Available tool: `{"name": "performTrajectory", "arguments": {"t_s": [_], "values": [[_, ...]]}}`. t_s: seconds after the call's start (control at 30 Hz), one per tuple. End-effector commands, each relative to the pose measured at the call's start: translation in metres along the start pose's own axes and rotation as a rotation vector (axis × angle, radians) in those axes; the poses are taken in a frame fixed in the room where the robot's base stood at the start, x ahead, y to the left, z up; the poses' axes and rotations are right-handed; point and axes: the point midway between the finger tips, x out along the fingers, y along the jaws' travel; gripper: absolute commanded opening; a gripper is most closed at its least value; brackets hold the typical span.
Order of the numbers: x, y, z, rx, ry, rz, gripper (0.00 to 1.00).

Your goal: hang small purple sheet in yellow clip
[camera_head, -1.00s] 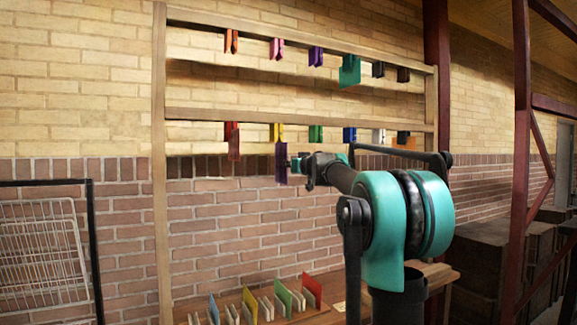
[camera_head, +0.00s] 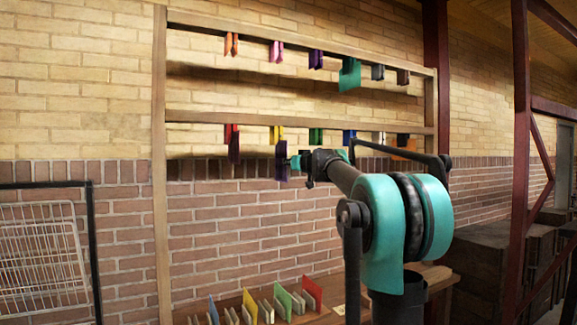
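The yellow clip (camera_head: 276,133) hangs from the lower rail of the wooden rack, second from the left. The small purple sheet (camera_head: 281,160) is upright just below it. Its top edge is at the clip's lower end, slightly to the right. I cannot tell whether the edge lies between the clip's jaws. My gripper (camera_head: 294,162) reaches in from the right, with teal fingertips at the sheet's right edge. It appears shut on the sheet, though the fingers are small here.
Other coloured clips hang along both rails; a green sheet (camera_head: 349,76) hangs on the upper rail and a dark sheet (camera_head: 234,150) under the red clip. Coloured sheets stand in a holder (camera_head: 258,305) on the table below. A wire rack (camera_head: 42,250) stands left.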

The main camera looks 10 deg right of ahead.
Motion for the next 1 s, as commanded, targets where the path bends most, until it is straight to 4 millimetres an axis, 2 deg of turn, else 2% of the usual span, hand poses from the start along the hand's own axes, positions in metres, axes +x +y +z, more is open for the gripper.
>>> {"name": "performTrajectory", "arguments": {"t_s": [1.0], "values": [[0.000,0.000,-0.026,0.000,0.000,0.000,0.00]]}}
